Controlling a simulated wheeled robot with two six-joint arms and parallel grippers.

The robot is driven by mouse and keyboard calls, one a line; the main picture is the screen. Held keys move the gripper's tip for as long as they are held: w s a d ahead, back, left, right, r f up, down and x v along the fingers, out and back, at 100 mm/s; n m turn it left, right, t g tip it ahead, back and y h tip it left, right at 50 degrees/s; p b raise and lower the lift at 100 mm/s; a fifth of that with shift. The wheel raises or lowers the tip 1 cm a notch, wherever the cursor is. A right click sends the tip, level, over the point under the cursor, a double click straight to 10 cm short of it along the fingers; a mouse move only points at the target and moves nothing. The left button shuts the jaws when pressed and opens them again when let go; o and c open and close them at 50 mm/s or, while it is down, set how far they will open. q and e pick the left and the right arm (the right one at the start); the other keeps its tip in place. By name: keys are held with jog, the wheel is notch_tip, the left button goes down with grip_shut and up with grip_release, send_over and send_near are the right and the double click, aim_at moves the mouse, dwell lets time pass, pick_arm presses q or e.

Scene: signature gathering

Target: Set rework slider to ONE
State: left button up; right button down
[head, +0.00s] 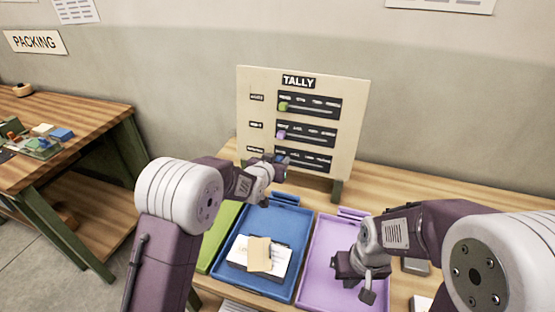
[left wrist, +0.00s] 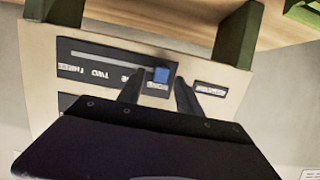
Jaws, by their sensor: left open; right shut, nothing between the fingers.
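The cream TALLY board (head: 352,100) stands upright at the back of the table with three dark slider strips. The lowest strip (head: 318,163) is partly hidden by my left gripper (head: 279,163). A small label (left wrist: 210,89) lies beyond that end. My left gripper is open, its fingertips on either side of the knob; contact cannot be told. My right gripper (head: 361,284) is shut and empty over the purple tray.
A blue tray (head: 285,222) holds papers and a tan card (head: 260,254). A green tray (head: 225,225) is left of it, and the purple tray (head: 318,281) right. A packing table (head: 85,115) stands at the far left.

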pick_arm(q)
jog(key=shift+w+f, duration=0.1)
jog(key=shift+w, duration=0.15)
jog(key=shift+s, duration=0.1)
grip_shut()
jog(key=shift+d, duration=0.1)
dwell(1.1)
